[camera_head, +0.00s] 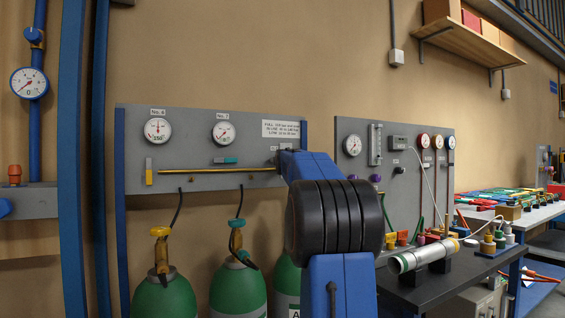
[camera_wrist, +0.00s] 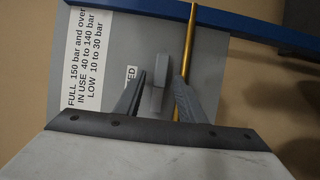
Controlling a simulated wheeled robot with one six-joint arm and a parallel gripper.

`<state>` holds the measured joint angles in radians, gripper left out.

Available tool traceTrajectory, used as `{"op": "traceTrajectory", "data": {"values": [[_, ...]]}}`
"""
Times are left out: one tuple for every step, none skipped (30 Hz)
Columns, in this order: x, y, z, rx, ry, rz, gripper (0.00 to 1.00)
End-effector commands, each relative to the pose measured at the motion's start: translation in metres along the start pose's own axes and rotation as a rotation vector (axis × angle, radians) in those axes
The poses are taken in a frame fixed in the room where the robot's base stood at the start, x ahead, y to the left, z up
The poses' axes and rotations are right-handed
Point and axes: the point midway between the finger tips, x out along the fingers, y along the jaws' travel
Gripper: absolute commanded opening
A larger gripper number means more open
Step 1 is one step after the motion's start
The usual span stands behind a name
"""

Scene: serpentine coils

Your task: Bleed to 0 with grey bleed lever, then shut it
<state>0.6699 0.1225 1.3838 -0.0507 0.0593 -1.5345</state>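In the wrist view the grey bleed lever (camera_wrist: 161,70) stands out from the grey panel (camera_wrist: 206,70), beside a label ending in "ED" that is partly hidden. My gripper (camera_wrist: 160,77) is open, one finger on each side of the lever with a gap to both. Whether the fingertips reach past the lever is hard to tell. In the head view my arm hides the lever and gripper. Two round gauges show on the panel there: the left gauge (camera_head: 157,130) has its needle near upright, and the right gauge (camera_head: 224,133) has its needle toward the lower left.
A yellow pipe (camera_wrist: 188,45) runs close to my right finger in the wrist view. Green cylinders (camera_head: 238,290) stand below. A dark bench (camera_head: 440,283) with fittings is at the right.

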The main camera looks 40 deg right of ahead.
Motion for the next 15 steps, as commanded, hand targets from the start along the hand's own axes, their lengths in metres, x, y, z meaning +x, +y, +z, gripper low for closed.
{"op": "traceTrajectory", "data": {"values": [[-0.002,0.001,0.000,0.000,0.000,0.001,0.36],[-0.004,0.001,0.000,0.000,0.000,0.001,0.36],[-0.007,0.001,0.000,0.000,0.000,0.001,0.36],[-0.010,0.001,0.000,0.000,0.000,0.001,0.36],[-0.013,0.001,0.000,-0.001,0.000,0.001,0.36],[-0.018,0.001,0.000,-0.001,0.000,0.001,0.36],[-0.023,0.001,0.000,-0.001,0.000,0.001,0.36],[-0.028,0.001,0.000,-0.001,0.000,0.001,0.36],[-0.034,0.001,0.000,-0.001,0.000,0.001,0.36],[-0.039,0.001,0.000,-0.001,0.000,0.001,0.36],[-0.045,0.001,0.000,0.000,0.000,0.001,0.36],[-0.051,0.001,0.000,0.000,0.000,0.001,0.36],[-0.056,0.001,0.000,0.001,0.000,0.000,0.36],[-0.061,0.001,0.000,0.000,0.000,0.001,0.36],[-0.068,0.001,0.000,0.000,0.000,0.001,0.36]]}}
